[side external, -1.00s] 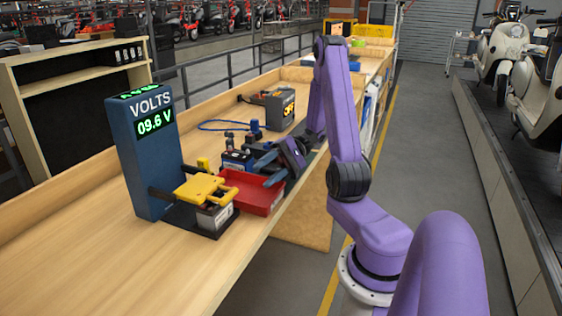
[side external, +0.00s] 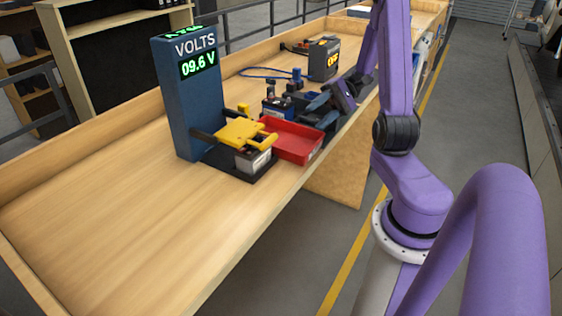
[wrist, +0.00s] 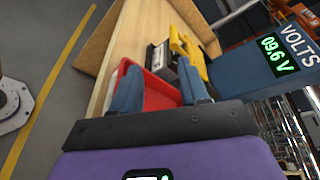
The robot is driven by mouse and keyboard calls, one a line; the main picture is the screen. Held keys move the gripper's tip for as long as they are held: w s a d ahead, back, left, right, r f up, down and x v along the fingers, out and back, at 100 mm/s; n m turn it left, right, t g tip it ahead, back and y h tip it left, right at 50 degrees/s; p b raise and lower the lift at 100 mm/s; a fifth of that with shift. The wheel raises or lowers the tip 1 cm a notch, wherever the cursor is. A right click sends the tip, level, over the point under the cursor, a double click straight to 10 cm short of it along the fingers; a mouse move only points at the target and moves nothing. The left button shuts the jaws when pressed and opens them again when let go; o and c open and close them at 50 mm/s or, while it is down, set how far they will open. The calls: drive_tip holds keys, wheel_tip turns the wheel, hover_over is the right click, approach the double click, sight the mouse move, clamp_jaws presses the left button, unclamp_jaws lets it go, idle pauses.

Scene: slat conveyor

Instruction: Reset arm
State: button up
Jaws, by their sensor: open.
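My gripper (side external: 325,104) is open, its two blue-grey fingers spread and empty above the red tray (side external: 291,141). In the wrist view my gripper (wrist: 160,90) points toward the tray and the tester, with the red tray (wrist: 160,96) partly hidden behind the fingers. My purple arm reaches over the bench's right edge from its base beside the bench.
A blue voltmeter tower (side external: 185,105) reads 09.6 V. At its foot, a yellow clamp (side external: 240,132) sits over a battery (side external: 254,160). Another battery (side external: 277,108) stands behind the tray. A dark charger box (side external: 324,60) is farther back. The bench's front left is bare.

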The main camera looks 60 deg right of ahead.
drive_tip(key=s+a+n+g+h, duration=0.1)
drive_tip(key=s+a+n+h, duration=0.5)
drive_tip(key=a+n, duration=0.4)
drive_tip(key=s+a+n+g+h, duration=0.2)
drive_tip(key=s+a+n+h, duration=0.5)
drive_tip(key=a+n, duration=0.4)
drive_tip(key=shift+a+h, duration=0.55)
drive_tip(key=shift+h, duration=0.15)
drive_tip(key=shift+r, duration=0.1)
idle(2.2)
